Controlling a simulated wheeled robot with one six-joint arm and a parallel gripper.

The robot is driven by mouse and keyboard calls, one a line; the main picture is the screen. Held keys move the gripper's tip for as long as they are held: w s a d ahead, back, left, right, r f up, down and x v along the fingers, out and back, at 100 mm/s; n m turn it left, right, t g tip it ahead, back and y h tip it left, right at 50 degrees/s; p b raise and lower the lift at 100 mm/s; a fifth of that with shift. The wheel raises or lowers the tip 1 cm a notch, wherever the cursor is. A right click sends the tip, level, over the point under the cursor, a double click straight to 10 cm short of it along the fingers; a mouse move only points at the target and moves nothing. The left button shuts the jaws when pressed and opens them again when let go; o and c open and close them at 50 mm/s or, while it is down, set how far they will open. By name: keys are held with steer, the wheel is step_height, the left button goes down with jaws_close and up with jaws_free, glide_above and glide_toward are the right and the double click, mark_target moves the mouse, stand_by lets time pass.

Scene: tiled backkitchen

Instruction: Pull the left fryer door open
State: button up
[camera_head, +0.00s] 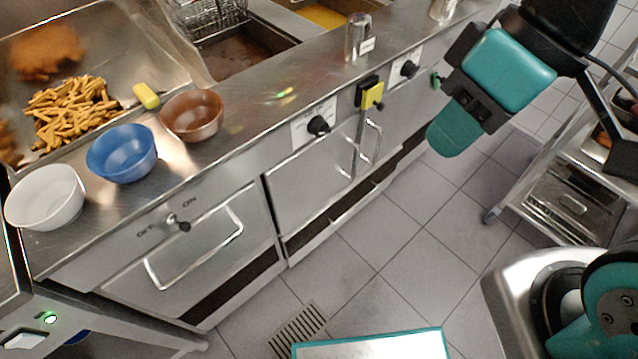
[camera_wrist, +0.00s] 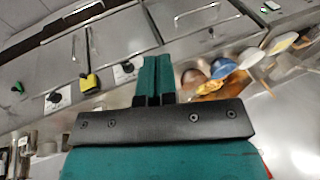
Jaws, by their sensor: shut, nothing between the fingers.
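The left fryer door (camera_head: 308,178) is a shut steel panel below a black knob (camera_head: 318,126). It carries a thin vertical handle (camera_head: 357,148) at its right edge, close beside the right door's handle (camera_head: 376,140). In the wrist view the left door (camera_wrist: 115,42) and its handle (camera_wrist: 90,40) appear upside down at the upper left. My teal gripper (camera_head: 440,141) hangs in front of the fryer, right of the handles and apart from them. Its two fingers (camera_wrist: 154,65) are together and hold nothing.
A yellow-and-black object (camera_head: 371,93) sits above the door seam. Left are a warmer panel with a handle (camera_head: 195,250), several bowls and fries (camera_head: 70,108). A wheeled steel rack (camera_head: 575,200) stands right. The tiled floor (camera_head: 400,240) before the doors is clear.

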steer(key=o, duration=0.4)
steer(key=shift+f, duration=0.2)
steer(key=shift+c, duration=0.2)
steer(key=o, duration=0.3)
steer(key=w+f+b, duration=0.1)
steer(key=f+b, duration=0.3)
steer(key=b, duration=0.1)
steer(key=w+f+t+y+b, duration=0.1)
steer(key=f+b, duration=0.3)
steer(key=w+a+f+t+y+b, duration=0.1)
steer(key=w+f+b, duration=0.1)
steer(key=f+b, duration=0.2)
steer(key=shift+w+f+b, duration=0.1)
steer(key=shift+f+b, duration=0.2)
steer(key=shift+b, duration=0.55)
steer(key=shift+o, duration=0.2)
steer(key=w+d+f+t+y+b, duration=0.15)
steer(key=w+f+t+b, duration=0.35)
steer(key=f+b, duration=1.05)
steer(key=w+d+f+t+y+b, duration=0.1)
steer(key=w+d+f+t+b, duration=0.5)
steer(key=b, duration=1.4)
steer(key=m+t+h, duration=0.1)
steer(key=m+t, duration=0.1)
steer(key=t, duration=0.1)
glide_above(354, 178)
steer(key=f, duration=1.2)
steer(key=shift+w+f+p, duration=0.15)
steer(key=shift+w+p, duration=0.15)
steer(key=shift+w, duration=0.05)
